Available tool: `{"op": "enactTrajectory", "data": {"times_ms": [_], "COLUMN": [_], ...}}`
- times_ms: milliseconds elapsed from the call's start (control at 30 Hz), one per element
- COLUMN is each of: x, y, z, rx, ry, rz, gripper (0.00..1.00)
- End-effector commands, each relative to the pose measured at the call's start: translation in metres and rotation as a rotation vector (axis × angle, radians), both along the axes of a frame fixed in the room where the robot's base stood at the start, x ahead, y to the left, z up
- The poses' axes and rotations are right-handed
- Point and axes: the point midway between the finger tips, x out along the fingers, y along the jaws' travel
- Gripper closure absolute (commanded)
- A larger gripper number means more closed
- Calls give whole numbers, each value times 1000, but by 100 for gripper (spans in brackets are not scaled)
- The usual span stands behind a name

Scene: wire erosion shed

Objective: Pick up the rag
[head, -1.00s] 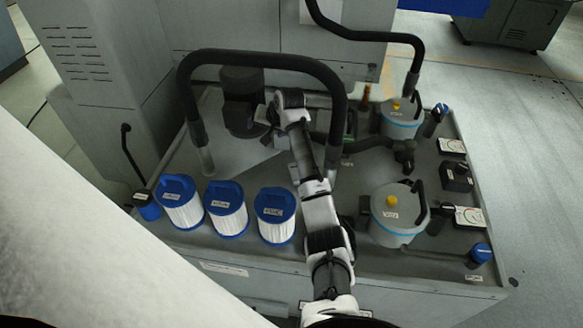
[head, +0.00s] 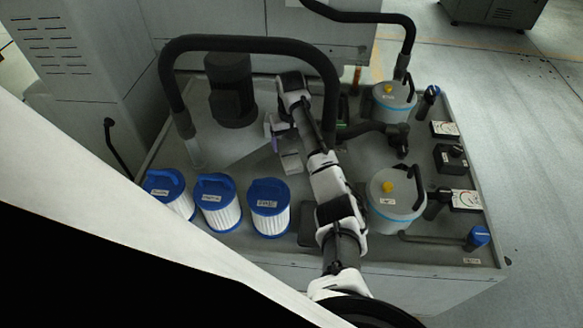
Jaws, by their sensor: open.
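I cannot make out a rag for certain. My gripper (head: 276,132) is over the middle of the grey machine top (head: 235,165), behind the filters and partly hidden by my own arm. Its jaws are small and open, and I see nothing held in them. A small purple patch (head: 275,144) shows at the jaws; I cannot tell what it is. A small pale grey block-like shape (head: 291,163) shows just below the gripper, also unclear. A dark flat patch (head: 307,226) lies beside my forearm, partly hidden by it.
Several blue-capped white filters (head: 269,208) stand at the front left. A thick black hose (head: 245,43) arches around my gripper, near a dark motor (head: 231,90). Grey canisters (head: 390,205) with yellow knobs stand on the right, with gauges (head: 465,200) along the right edge.

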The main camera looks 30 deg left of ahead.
Motion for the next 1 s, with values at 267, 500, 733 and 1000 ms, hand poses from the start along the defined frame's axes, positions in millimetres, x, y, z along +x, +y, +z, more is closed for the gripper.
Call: {"op": "enactTrajectory", "data": {"times_ms": [267,500,733,1000], "x": [0,-1,-2,-3], "y": [0,-3,-5,-5], "z": [-21,-42,-68,-70], "rx": [1,0,1,1], "ry": [-1,-1,-1,-1], "rz": [-1,-1,0,0], "gripper": [20,20,20,20]}}
